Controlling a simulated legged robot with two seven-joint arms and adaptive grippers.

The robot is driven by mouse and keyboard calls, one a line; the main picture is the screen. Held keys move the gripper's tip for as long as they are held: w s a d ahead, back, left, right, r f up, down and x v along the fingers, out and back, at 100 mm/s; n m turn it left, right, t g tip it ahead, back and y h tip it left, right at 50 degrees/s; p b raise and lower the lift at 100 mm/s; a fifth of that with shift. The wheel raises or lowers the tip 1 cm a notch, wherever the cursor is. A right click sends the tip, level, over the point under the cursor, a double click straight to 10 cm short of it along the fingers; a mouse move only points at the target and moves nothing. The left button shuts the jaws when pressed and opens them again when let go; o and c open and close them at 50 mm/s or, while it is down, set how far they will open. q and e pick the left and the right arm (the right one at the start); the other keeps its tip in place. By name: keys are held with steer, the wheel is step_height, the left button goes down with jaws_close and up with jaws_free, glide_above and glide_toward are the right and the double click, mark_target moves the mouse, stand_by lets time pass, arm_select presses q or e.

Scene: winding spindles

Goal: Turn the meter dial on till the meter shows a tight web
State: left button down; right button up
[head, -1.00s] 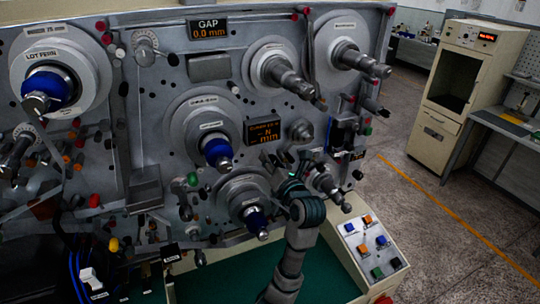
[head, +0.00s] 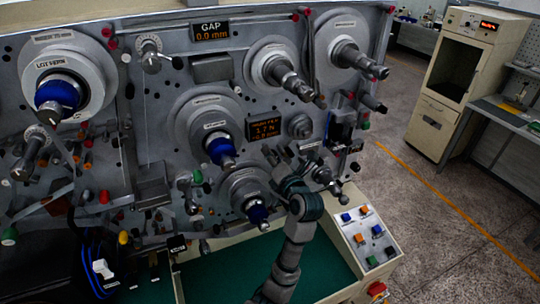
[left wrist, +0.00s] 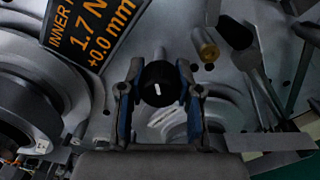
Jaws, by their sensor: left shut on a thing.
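The meter (head: 266,128) is a small dark screen with orange digits on the grey machine face. In the left wrist view the meter (left wrist: 92,32) reads 1.7 N and +0.0 mm, with a label starting "INNER". The meter dial (left wrist: 159,84) is a round black knob with a white mark that points nearly straight up. My left gripper (left wrist: 160,98) has one finger on each side of the dial and is shut on it. In the head view my left gripper (head: 281,160) is just below the meter, and the dial is hidden or too small to make out. My right gripper is not in view.
Several spindles with round flanges stick out of the panel, such as the blue-tipped one (head: 221,150) left of my gripper. A brass-tipped cylinder (left wrist: 205,46) sits close to the dial. A button box (head: 367,240) stands at lower right.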

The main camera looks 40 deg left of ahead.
arm_select(q)
steer(key=shift+w+d+f, duration=0.1)
steer(key=shift+f, duration=0.2)
steer(key=c, duration=0.8)
jaws_free()
steer(key=shift+d+r, duration=0.1)
steer(key=shift+o, duration=0.2)
steer(key=shift+d+r, duration=0.15)
steer(key=shift+d, duration=0.1)
steer(key=shift+d, duration=0.2)
steer(key=v, duration=1.1)
